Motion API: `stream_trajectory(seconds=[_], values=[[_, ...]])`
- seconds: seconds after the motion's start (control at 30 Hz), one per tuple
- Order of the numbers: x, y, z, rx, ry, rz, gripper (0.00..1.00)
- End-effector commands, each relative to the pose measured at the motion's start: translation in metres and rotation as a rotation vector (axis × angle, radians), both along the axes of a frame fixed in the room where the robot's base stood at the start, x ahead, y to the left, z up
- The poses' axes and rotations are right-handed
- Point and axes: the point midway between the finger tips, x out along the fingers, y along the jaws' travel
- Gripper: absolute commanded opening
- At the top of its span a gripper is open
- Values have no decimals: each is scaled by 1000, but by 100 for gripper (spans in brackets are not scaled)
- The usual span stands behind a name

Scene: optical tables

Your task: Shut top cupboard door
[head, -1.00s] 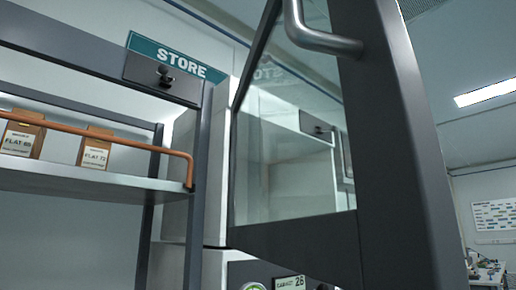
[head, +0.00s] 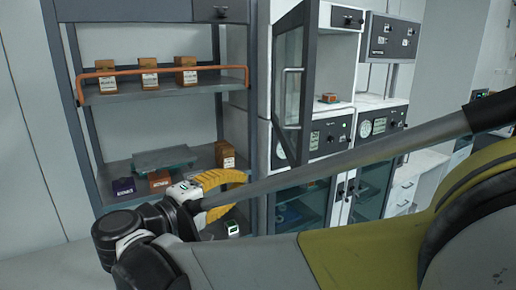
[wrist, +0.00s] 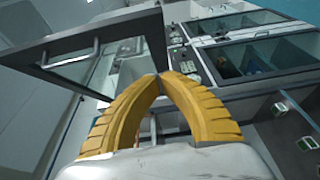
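The top cupboard door (head: 291,82) is a glass pane in a dark grey frame with a vertical bar handle (head: 292,98). It stands swung open at the left of the upper cupboard (head: 338,75), whose inside is exposed. My gripper (head: 238,180) has yellow ribbed fingers and appears below and left of the door in the head view. In the wrist view, the fingertips (wrist: 162,76) meet with nothing visible between them. The open door (wrist: 92,52) shows there beyond the fingers, at upper left. Gripper and door appear apart. My arm hides part of the lower cupboards.
A shelf rack (head: 160,95) with an orange rail (head: 165,70) and several boxes stands left of the cupboard. A small item (head: 328,98) sits inside the upper cupboard. Control panels (head: 330,134) and glass-fronted lower cupboards (head: 372,188) lie below and right.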

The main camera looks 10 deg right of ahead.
Motion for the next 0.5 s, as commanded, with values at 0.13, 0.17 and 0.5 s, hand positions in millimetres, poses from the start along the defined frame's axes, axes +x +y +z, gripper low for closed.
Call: stream_trajectory(seconds=[0.13, 0.17, 0.5], values=[[3, 1, 7, -19, -17, -2, 0], [5, -2, 7, -19, -16, -3, 0], [44, -57, 8, -17, -15, -6, 0]])
